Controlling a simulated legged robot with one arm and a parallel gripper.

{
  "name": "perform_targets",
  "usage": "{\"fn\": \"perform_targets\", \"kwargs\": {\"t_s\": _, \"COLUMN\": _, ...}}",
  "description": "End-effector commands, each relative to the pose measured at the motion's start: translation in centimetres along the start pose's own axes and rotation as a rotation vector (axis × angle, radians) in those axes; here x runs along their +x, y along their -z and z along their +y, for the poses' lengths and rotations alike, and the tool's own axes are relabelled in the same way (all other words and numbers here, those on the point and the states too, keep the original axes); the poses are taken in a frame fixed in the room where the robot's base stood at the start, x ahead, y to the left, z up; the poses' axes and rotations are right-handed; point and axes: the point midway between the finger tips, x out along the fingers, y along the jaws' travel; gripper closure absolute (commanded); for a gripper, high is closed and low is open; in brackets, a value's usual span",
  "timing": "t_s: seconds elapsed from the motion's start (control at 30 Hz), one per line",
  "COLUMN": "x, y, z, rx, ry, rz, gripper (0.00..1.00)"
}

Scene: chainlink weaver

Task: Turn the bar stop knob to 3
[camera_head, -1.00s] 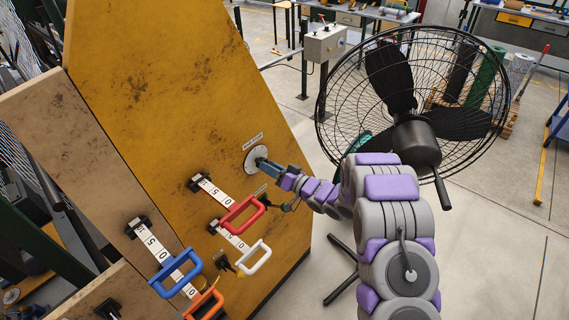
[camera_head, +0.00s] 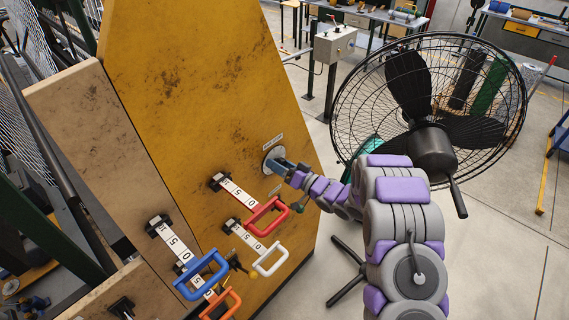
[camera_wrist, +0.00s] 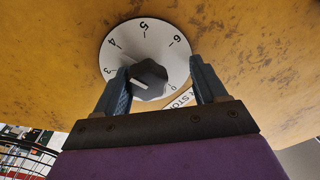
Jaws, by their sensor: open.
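The bar stop knob (camera_wrist: 150,80) is dark and faceted, on a white round dial (camera_wrist: 143,45) with numbers, in the wrist view. My gripper (camera_wrist: 160,68) is open with one finger on each side of the knob. The left finger overlaps the knob's edge in the picture; I cannot tell if it touches. The right finger stands apart from it. In the head view my gripper (camera_head: 281,166) covers the knob in front of the dial (camera_head: 271,154).
A caged fan (camera_head: 430,120) stands right of my arm.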

Motion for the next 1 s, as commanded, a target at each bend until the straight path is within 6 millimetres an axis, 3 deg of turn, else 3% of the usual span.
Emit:
{"fn": "perform_targets", "kwargs": {"t_s": 0.47, "x": -2.7, "y": 0.1, "z": 0.8, "rx": 0.015, "ry": -0.008, "rz": 0.002, "gripper": 0.33}}
{"fn": "perform_targets", "kwargs": {"t_s": 1.0, "x": -12.9, "y": 0.0, "z": 1.0, "rx": 0.013, "ry": -0.006, "rz": -0.001, "gripper": 0.33}}
